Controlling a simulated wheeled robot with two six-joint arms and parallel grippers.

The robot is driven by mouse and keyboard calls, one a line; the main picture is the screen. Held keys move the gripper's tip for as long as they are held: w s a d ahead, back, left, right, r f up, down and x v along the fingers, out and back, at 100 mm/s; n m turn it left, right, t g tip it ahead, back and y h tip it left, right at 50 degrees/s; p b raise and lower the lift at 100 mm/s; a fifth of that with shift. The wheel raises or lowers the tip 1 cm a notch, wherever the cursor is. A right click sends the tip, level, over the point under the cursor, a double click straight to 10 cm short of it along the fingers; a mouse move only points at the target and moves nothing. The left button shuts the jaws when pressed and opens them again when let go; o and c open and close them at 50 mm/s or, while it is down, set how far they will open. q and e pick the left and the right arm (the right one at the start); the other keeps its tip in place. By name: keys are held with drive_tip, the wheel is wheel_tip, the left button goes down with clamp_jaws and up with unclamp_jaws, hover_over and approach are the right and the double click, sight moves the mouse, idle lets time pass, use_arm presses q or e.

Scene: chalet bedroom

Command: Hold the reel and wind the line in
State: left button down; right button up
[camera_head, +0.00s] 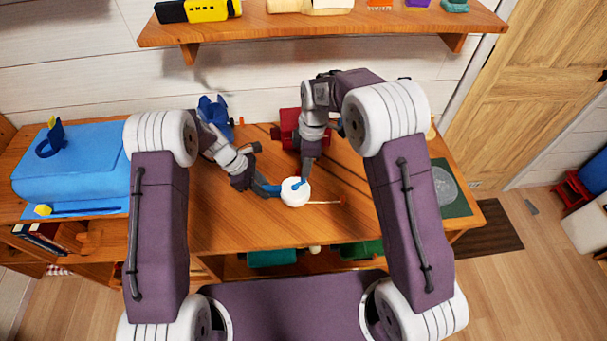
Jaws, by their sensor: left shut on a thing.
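A small white round reel (293,197) lies on the wooden table near its front middle. A thin pale line (325,202) runs from it to the right and ends in a small orange-red tip (343,200). My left gripper (276,190) comes in from the left and is shut on the reel's left side. My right gripper (301,184) points down from above at the reel's top right. Its tips overlap the reel in the picture, so I cannot tell if they are shut or touch a handle there.
The wooden table (230,225) is bare in front of the reel. A blue object (214,112) and a red object (288,127) stand behind. A dark green mat (458,204) lies at the right. A large blue case (75,172) is at far left. A shelf (330,28) hangs above.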

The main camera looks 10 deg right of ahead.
drive_tip(key=shift+a+f, duration=0.15)
drive_tip(key=shift+f, duration=1.15)
drive_tip(key=shift+a+f, duration=0.1)
drive_tip(key=shift+f, duration=1.15)
clamp_jaws()
